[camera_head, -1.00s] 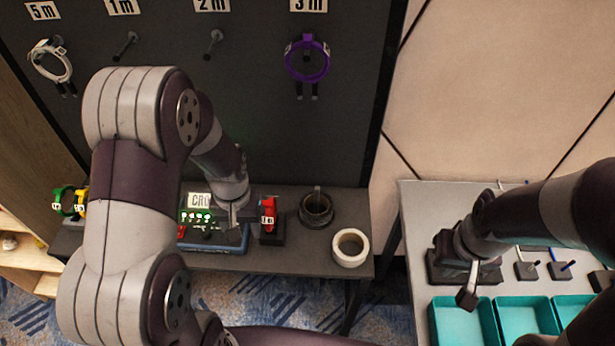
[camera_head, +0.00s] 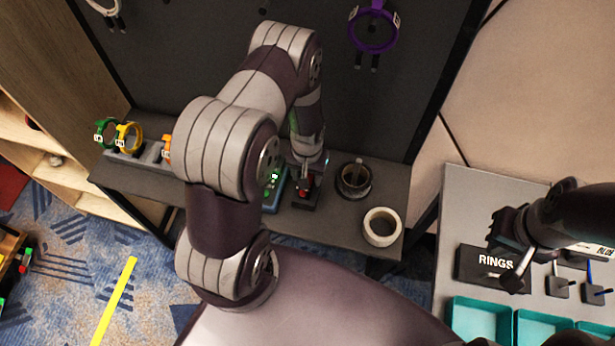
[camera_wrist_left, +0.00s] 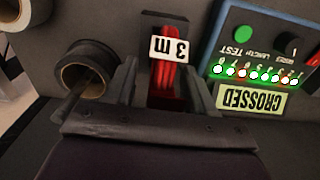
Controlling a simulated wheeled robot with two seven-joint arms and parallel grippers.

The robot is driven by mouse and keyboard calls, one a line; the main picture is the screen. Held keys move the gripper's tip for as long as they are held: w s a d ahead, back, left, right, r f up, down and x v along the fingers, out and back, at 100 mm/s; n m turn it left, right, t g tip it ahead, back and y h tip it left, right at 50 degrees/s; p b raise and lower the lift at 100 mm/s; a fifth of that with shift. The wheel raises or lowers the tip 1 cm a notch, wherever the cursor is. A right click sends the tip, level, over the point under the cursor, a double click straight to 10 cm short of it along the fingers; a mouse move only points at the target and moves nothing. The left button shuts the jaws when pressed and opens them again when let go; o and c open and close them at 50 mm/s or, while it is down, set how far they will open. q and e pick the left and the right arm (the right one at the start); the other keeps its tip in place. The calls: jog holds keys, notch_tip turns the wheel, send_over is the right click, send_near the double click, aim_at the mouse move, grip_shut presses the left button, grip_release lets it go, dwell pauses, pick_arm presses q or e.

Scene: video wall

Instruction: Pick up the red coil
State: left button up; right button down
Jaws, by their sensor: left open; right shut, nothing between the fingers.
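The red coil (camera_head: 303,194) stands in a dark holder on the shelf, largely covered by my left arm in the head view. In the left wrist view the red coil (camera_wrist_left: 168,82) carries a white "3 m" label. My left gripper (camera_wrist_left: 163,88) is open there, with one finger on each side of the coil as seen. I cannot tell whether the fingers touch it. My right gripper (camera_head: 513,262) is shut and empty, over the side table by the "RINGS" sign.
A tester box (camera_wrist_left: 262,60) reading "CROSSED" stands beside the coil. A dark tape roll (camera_head: 354,178) and a pale tape roll (camera_head: 382,227) are to its right. Green (camera_head: 105,132) and yellow (camera_head: 128,137) coils stand at the left. A purple coil (camera_head: 373,30) hangs on the wall panel.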

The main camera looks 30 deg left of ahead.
pick_arm(q)
jog(key=shift+f, duration=0.45)
jog(key=c, duration=0.9)
grip_shut()
jog(key=shift+r, duration=0.15)
